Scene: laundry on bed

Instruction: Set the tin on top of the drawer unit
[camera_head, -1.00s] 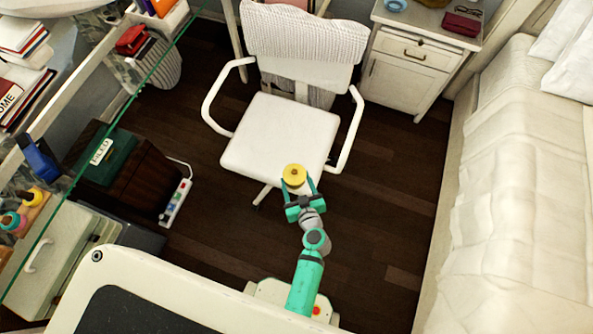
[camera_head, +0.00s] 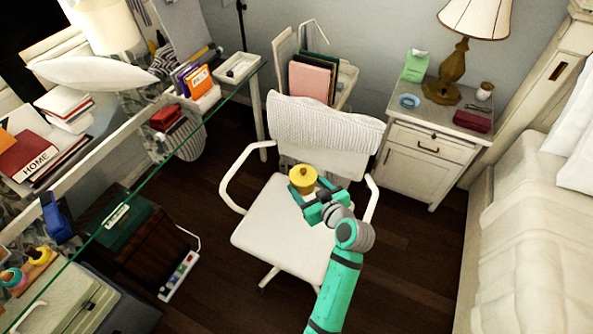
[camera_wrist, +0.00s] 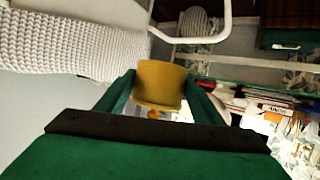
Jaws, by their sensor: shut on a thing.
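The tin is a small yellow cylinder (camera_head: 303,180) with a knob on top, seen over the white chair in the head view. My gripper (camera_head: 312,200) is shut on it. In the wrist view the tin (camera_wrist: 160,84) sits between the green fingers, and the knob shows at its lower end in the picture. The drawer unit (camera_head: 420,168) is a white bedside cabinet with one drawer and a door, to the right behind the chair. Its top holds a lamp, a blue dish, a dark red case, a small jar and a green box.
The white chair (camera_head: 283,228) with armrests and a draped knit cover stands between my arm and the cabinet. The bed (camera_head: 530,220) is at the right. A glass-topped desk (camera_head: 150,130) runs along the left. The lamp (camera_head: 455,70) rises high on the cabinet.

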